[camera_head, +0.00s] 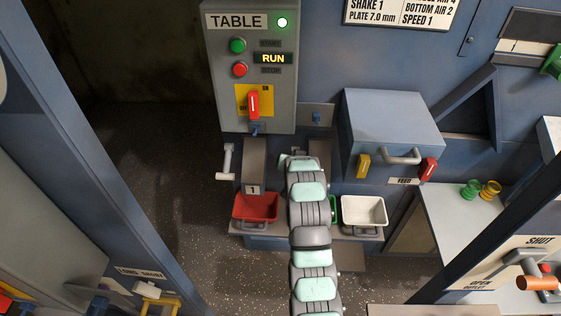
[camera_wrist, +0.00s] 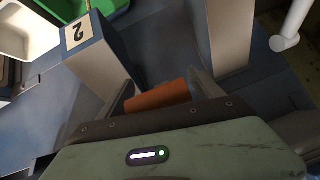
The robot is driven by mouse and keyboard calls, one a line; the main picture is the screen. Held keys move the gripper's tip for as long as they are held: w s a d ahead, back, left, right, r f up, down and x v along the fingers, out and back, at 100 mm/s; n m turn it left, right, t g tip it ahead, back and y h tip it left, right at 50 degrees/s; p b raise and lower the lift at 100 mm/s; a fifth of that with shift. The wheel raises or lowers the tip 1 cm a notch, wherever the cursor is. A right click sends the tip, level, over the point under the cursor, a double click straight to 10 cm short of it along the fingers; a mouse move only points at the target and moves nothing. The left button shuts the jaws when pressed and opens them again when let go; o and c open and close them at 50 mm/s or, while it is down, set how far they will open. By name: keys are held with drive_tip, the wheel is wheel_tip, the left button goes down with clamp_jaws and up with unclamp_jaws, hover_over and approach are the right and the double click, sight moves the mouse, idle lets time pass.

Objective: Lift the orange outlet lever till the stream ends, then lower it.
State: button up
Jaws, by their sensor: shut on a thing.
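In the wrist view my gripper (camera_wrist: 161,82) is shut on an orange lever grip (camera_wrist: 160,97), which lies crosswise between the two fingers. The grip is between two grey chutes, the one marked 2 (camera_wrist: 90,50) and an unmarked-looking one (camera_wrist: 231,35). In the head view my arm covers the gripper and this grip. A second orange handle (camera_head: 538,283) sits at the lower right beside a plate reading SHUT, OPEN and OUTLET. I see no clear stream in either view; my arm hides part of the chute area.
The TABLE panel (camera_head: 222,95) shows RUN and a green lamp. A red bin (camera_head: 255,207) stands under chute 1; a white bin (camera_head: 363,215) stands right of my arm, with a green bin (camera_head: 336,209) partly hidden. The FEED box (camera_head: 390,125) is at right. The left floor is open.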

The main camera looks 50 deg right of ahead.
drive_tip(key=shift+w+d+r+g+y+p, duration=0.1)
drive_tip(key=shift+r+g+y+p, duration=0.5)
drive_tip(key=shift+y, duration=0.3)
drive_tip(key=o, duration=2.1)
drive_tip(key=shift+c, duration=0.2)
drive_tip(key=v, duration=1.1)
drive_tip(key=shift+w+d, duration=0.1)
drive_tip(key=shift+d, duration=0.05)
